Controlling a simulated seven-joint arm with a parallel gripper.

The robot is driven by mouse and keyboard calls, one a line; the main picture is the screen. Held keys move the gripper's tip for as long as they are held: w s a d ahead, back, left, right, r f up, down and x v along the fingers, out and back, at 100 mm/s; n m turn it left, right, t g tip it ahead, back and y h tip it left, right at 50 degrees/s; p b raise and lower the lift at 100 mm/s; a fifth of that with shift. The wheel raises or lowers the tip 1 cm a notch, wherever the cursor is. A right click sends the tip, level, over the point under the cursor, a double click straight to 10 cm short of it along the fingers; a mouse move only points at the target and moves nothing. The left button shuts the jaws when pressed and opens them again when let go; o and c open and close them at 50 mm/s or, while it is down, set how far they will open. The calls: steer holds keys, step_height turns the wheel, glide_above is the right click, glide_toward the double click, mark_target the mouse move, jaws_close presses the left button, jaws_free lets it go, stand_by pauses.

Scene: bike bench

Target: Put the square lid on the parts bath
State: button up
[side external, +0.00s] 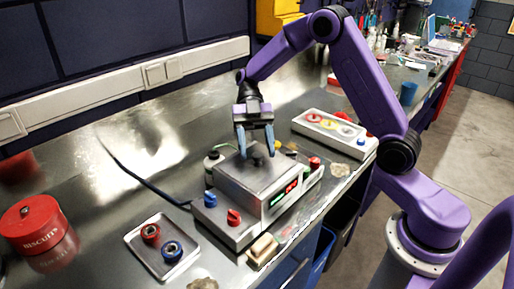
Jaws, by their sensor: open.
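The square lid (258,175) is a flat grey plate with a dark knob (257,160) in the middle. It lies over the top of the parts bath (283,201), a grey box with a lit red display on its front. I cannot tell from this view whether it sits fully flush on the rim. My gripper (256,151) points down over the lid, with its two blue fingers apart. The knob shows between and just below the fingertips, and nothing is held. The inside of the bath is hidden.
The bath's base carries a blue knob (209,197) and red knobs. A tray (163,247) with a red and a blue ring lies left. A red biscuit tin (37,226) stands far left. A panel with coloured buttons (335,134) is behind right. A sponge-like block (263,248) lies in front.

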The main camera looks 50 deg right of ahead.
steer(key=v, duration=0.6)
steer(key=shift+w+d+r, duration=0.15)
steer(key=shift+w, duration=0.1)
steer(key=w+a+r+m+t+y, duration=0.2)
steer(key=a+r+m+t+y, duration=0.15)
steer(key=a+t, duration=0.5)
steer(key=w+a+r+m+t+y, duration=0.2)
steer(key=a+r+t, duration=0.3)
steer(key=a, duration=0.6)
steer(key=s+d+f+m+h, duration=0.2)
steer(key=s+d+m+h, duration=0.1)
steer(key=s, duration=0.1)
steer(key=s+d+f+m+t+h, duration=0.1)
steer(key=s+d+f+m+h, duration=0.2)
steer(key=s+d, duration=0.1)
steer(key=s+d+f+m+t+h, duration=0.1)
steer(key=s+d+f+m+h, duration=0.1)
steer(key=s, duration=0.4)
steer(key=shift+s+d+f+m+h, duration=0.1)
steer(key=shift+d+f+m+h, duration=0.1)
steer(key=shift+d+m+h, duration=0.5)
steer(key=s+d+f+g+h, duration=0.1)
steer(key=s+d+f+g, duration=0.1)
steer(key=s+d, duration=0.3)
steer(key=s+d+f+g+h, duration=0.2)
steer(key=s+d+f+g, duration=0.1)
steer(key=s, duration=0.9)
steer(key=shift+d+m+g, duration=0.35)
steer(key=shift+d+g, duration=0.1)
steer(key=shift+d, duration=0.5)
